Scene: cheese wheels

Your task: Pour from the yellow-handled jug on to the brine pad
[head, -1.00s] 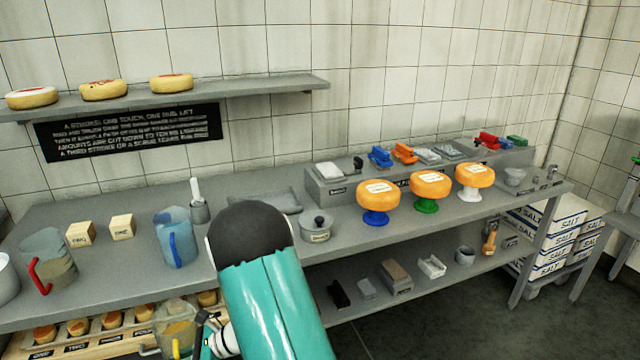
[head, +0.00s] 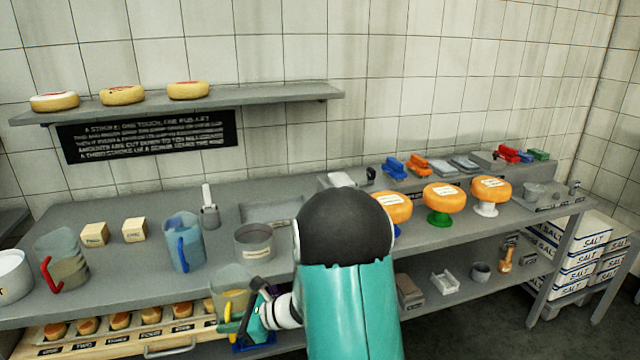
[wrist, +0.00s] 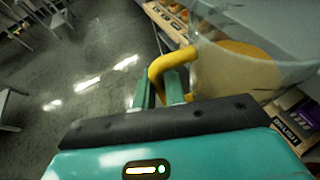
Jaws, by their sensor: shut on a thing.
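The yellow-handled jug (head: 234,298) is a clear jug with yellowish content, held low in front of the counter edge, above the drawer of small cheeses. My gripper (head: 252,316) is shut on its yellow handle. In the wrist view, the fingers of my gripper (wrist: 172,88) close around the yellow handle, and the jug (wrist: 235,70) fills the upper right. The jug looks roughly upright in the head view. I cannot pick out the brine pad with certainty; a shallow grey tray (head: 283,211) lies at the back of the counter, partly behind my arm.
A blue-handled jug (head: 183,243), a red-handled jug (head: 62,262) and a grey pot (head: 254,243) stand along the counter. Orange cheeses on coloured stands (head: 443,197) stand to the right. The open cheese drawer (head: 110,342) juts out below.

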